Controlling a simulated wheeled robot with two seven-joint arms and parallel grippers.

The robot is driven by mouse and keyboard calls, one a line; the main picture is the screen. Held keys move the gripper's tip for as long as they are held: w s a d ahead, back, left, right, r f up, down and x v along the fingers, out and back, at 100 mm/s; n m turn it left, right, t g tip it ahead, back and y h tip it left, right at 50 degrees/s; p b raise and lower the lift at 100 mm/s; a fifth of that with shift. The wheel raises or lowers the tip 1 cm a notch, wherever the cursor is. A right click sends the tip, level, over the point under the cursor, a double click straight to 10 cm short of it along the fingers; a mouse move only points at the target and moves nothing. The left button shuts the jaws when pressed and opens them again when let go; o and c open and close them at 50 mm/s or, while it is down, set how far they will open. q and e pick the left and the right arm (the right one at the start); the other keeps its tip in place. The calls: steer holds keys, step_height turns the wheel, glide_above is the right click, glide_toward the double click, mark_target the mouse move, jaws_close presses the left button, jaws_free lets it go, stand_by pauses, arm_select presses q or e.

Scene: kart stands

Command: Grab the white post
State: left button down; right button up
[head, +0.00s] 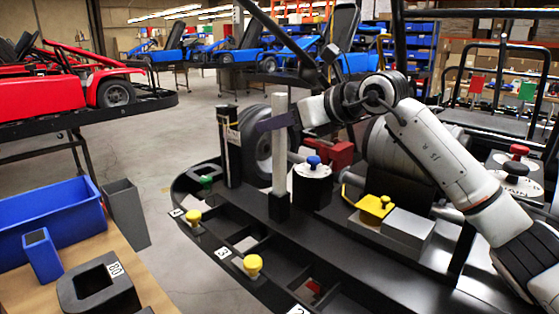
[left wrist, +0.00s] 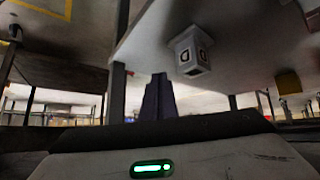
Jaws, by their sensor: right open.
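The white post (head: 280,150) stands upright in a black base on the dark kart frame in the head view. My right gripper (head: 272,122) reaches in from the right at the post's upper half. Its dark purple finger shows on both sides of the post and passes behind it; the jaws are open. The second finger is hard to make out, and I cannot tell if either touches the post. My left gripper (left wrist: 159,97) shows only in the left wrist view, with its dark fingers together and nothing visible between them.
A black cylinder (head: 230,148) and a wheel (head: 262,140) stand close to the post. A blue-knobbed canister (head: 312,188) is just right of it. Yellow knobs (head: 252,265) sit along the frame. A blue bin (head: 52,222) is at left.

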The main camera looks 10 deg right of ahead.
steer(key=shift+r, duration=0.1)
jaws_close()
